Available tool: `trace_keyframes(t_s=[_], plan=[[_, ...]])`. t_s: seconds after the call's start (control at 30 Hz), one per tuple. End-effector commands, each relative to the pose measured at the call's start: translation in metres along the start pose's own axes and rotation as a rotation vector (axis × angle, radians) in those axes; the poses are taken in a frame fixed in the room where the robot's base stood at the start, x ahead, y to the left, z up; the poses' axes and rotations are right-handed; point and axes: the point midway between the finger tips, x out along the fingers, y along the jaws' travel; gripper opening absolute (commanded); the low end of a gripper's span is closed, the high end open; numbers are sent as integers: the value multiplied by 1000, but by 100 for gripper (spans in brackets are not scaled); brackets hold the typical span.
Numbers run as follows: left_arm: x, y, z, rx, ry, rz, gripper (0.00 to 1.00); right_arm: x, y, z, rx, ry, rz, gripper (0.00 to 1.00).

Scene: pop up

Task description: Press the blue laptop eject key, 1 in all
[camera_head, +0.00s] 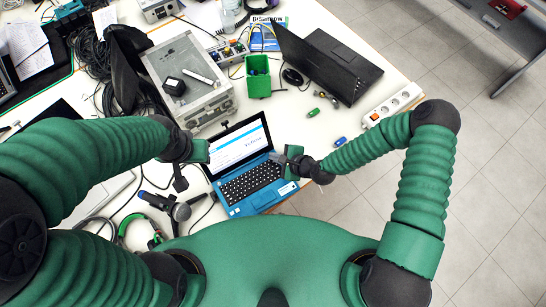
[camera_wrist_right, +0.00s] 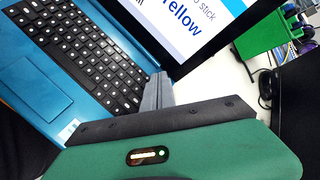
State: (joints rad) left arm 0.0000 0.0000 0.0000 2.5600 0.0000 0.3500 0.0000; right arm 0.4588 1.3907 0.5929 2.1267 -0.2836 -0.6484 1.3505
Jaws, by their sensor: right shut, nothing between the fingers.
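An open blue laptop (camera_head: 238,209) stands at the table's near edge; its black keyboard (camera_head: 250,183) faces me. Its lit screen (camera_head: 238,147) shows blue text, part of it "Yellow" in the right wrist view. I cannot pick out an eject key among the small keys. My right gripper (camera_head: 280,158) is shut and empty at the laptop's right side, near the screen hinge. In the right wrist view its fingertips (camera_wrist_right: 158,78) overlap the keyboard's far right corner; whether they touch is unclear. My left gripper (camera_head: 207,151) is beside the screen's left edge, its fingers not clear.
A silver case (camera_head: 185,65) stands behind the laptop, with a green bin (camera_head: 258,84) and a black laptop (camera_head: 340,70) farther back. A power strip (camera_head: 392,104) lies at the right table edge. Cables and a dark tool (camera_head: 166,203) lie left of the blue laptop.

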Motion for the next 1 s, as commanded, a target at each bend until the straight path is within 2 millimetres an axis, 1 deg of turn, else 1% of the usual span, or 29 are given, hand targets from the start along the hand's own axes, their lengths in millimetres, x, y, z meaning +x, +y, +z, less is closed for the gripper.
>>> trace_keyframes(t_s=[0.03, 0.2, 0.57, 1.0], plan=[[-4, 0, -1, 0, 0, 0, 36, -3, -2, 2, 0, 0, 0, 0], [-12, 0, -3, 0, 0, 0, 36, -10, -7, 7, 1, 1, 0, 0], [-13, 0, -3, 0, 0, 0, 36, -11, -8, 8, 1, 0, 0, 0], [-50, 0, -12, 0, 0, 0, 36, -42, -30, 31, 0, -1, -1, 0]])
